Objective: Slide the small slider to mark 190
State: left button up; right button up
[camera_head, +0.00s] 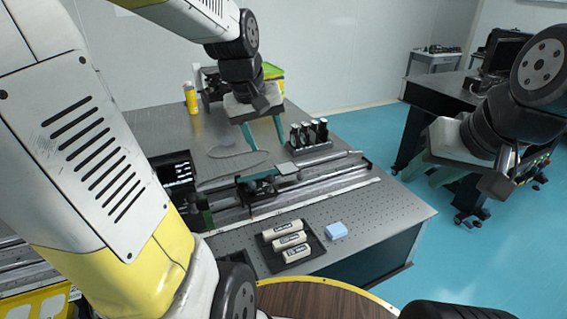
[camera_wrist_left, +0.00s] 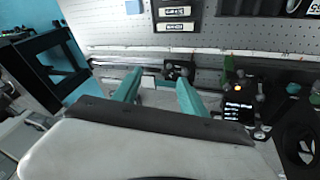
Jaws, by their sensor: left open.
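A long metal rail (camera_head: 325,185) with a pale scale strip along its near side lies across the optical table; the marks are too small to read. A small dark slider (camera_head: 258,187) sits on the rail, and a grey plate (camera_head: 287,168) lies just right of it. In the left wrist view a dark slider part (camera_wrist_left: 177,72) shows near the right fingertip. My left gripper (camera_head: 268,146) is open behind and above the rail, teal fingers pointing down; its fingers also show spread in the left wrist view (camera_wrist_left: 155,82). My right gripper (camera_head: 425,178) is open and empty, off the table's right side.
A black tray with several white cylinders (camera_head: 288,240) and a blue block (camera_head: 336,230) stand in front of the rail. A rack of dark bottles (camera_head: 310,135) stands behind it. A black display (camera_head: 176,172) is at the left. A yellow bottle (camera_head: 190,98) stands at the back.

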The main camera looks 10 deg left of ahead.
aim_at(270, 175)
pick_arm(q)
jog(key=w+a+f+n, duration=0.1)
jog(key=w+f, duration=0.3)
jog(key=f, duration=0.3)
jog(key=w+a+f+n+g, duration=0.1)
jog(key=w+f+n, duration=0.1)
jog(key=w+f, duration=0.2)
jog(key=w+a+f+n+g, duration=0.1)
jog(key=w+f+n, duration=0.1)
jog(key=w+f, duration=0.3)
jog(key=shift+s+a+x, duration=0.1)
jog(key=shift+a+x, duration=0.05)
jog(key=shift+x, duration=0.6)
jog(key=shift+s+a+x, duration=0.1)
jog(key=shift+a+x, duration=0.05)
jog(key=shift+x, duration=0.65)
jog(key=shift+s+a+x, duration=0.1)
jog(key=shift+a+x, duration=0.05)
jog(key=shift+x, duration=0.6)
grip_shut()
